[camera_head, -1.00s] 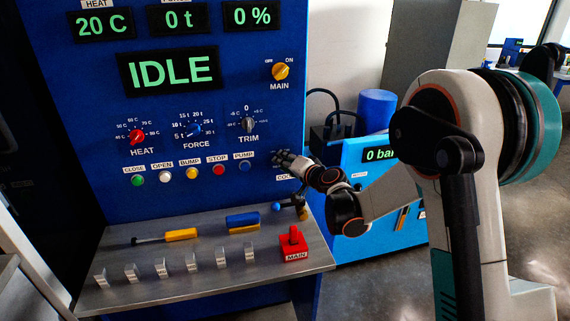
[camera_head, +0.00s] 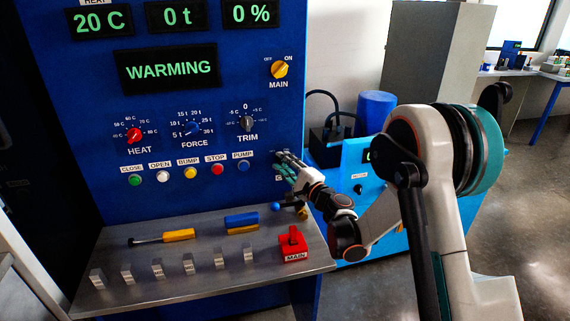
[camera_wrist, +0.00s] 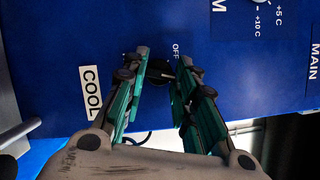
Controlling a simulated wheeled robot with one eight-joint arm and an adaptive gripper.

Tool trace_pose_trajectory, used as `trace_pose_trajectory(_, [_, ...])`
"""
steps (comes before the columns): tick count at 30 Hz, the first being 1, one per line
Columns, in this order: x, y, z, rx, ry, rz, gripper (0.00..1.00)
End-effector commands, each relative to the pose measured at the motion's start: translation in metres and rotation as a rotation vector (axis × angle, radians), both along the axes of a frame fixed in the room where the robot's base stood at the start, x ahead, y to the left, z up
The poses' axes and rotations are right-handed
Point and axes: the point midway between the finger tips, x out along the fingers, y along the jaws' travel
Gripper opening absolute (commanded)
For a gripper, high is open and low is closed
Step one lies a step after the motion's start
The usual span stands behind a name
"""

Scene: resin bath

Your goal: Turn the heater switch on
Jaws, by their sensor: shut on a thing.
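My gripper (camera_head: 286,166) is at the lower right of the blue control panel (camera_head: 70,100), right of the PUMP button. In the wrist view its two teal-lined fingers (camera_wrist: 160,76) are shut on a dark switch knob (camera_wrist: 154,72), mostly hidden between the fingertips. An OFF label (camera_wrist: 176,50) is beside the knob, and a COOL label (camera_wrist: 91,93) is left of the fingers. No heater label is readable at this switch. The red HEAT dial (camera_head: 134,135) is at the panel's left. The status display (camera_head: 168,70) reads WARMING.
The yellow MAIN knob (camera_head: 279,69) and TRIM dial (camera_head: 246,123) are above my gripper. Below, a metal shelf (camera_head: 205,283) holds a yellow-handled tool (camera_head: 178,235), a blue block (camera_head: 241,221), a red MAIN block (camera_head: 293,245) and several small grey pieces. A light-blue unit (camera_head: 352,160) stands right.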

Motion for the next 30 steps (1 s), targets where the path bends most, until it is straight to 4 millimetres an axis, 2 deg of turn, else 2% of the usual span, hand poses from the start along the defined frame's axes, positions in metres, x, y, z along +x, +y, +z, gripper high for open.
trace_pose_trajectory(15, [-0.0007, 0.0018, -0.0044, 0.382, 0.111, -0.001, 0.03])
trace_pose_trajectory(30, [-0.0009, 0.0017, -0.005, 0.493, 0.144, -0.002, 0.03])
